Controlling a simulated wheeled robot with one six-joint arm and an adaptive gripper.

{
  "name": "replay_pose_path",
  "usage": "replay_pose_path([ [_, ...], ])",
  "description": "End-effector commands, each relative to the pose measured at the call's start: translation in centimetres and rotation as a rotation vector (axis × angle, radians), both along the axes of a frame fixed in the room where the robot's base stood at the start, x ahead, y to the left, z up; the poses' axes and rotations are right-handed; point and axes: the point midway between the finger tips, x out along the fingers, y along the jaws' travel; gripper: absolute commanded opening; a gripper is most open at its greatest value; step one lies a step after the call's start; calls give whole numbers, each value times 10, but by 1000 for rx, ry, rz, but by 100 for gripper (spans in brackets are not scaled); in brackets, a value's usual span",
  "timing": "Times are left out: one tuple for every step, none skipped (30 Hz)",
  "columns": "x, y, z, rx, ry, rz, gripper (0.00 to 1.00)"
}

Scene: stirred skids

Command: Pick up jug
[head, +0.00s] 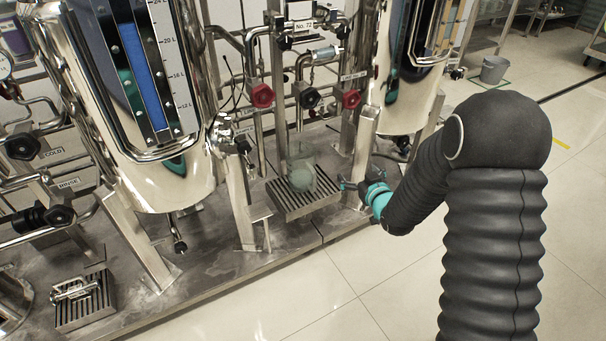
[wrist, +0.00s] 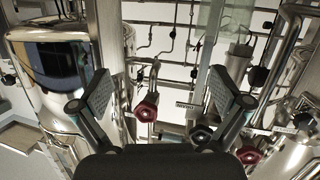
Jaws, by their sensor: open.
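The jug (head: 301,174) is a translucent, pale greenish vessel in the head view. It appears upright on a slatted drain grate (head: 318,202) under a curved spout. My gripper (head: 347,186) is to the right of the jug, behind or beside a steel post, and apart from it. In the wrist view my gripper (wrist: 163,97) is open, its two fingers spread wide with nothing between them. I cannot pick out the jug for sure in the wrist view; the dark gripper body hides the lower middle.
A steel post (head: 364,150) stands close by my gripper. Large polished tanks (head: 170,185) flank the grate on both sides. Red and black valve knobs (head: 262,96) and pipes are behind the jug. A second grate (head: 85,312) is at lower left. Open tiled floor (head: 340,290) lies in front.

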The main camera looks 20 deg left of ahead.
Motion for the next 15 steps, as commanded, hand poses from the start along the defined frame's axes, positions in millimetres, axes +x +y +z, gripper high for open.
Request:
replay_pose_path([
  [-4, 13, -25, 25, -9, 33, 100],
  [-6, 20, -34, 42, -19, 52, 100],
  [-10, 29, -46, 66, -33, 77, 100],
  [-13, 35, -54, 83, -40, 94, 100],
  [-16, 40, -62, 100, -49, 109, 100],
  [-20, 47, -72, 123, -60, 129, 100],
  [-23, 51, -78, 138, -68, 144, 100],
  [-27, 55, -84, 153, -74, 155, 100],
  [-31, 59, -91, 171, -81, 169, 100],
  [-34, 62, -95, 183, -86, 179, 100],
  [-36, 64, -99, 193, -90, 187, 100],
  [-39, 66, -103, 206, -95, 195, 100],
  [-41, 68, -106, 214, -99, 201, 100],
  [-42, 69, -107, 220, -101, 205, 100],
  [-43, 71, -109, 226, -104, 209, 100],
])
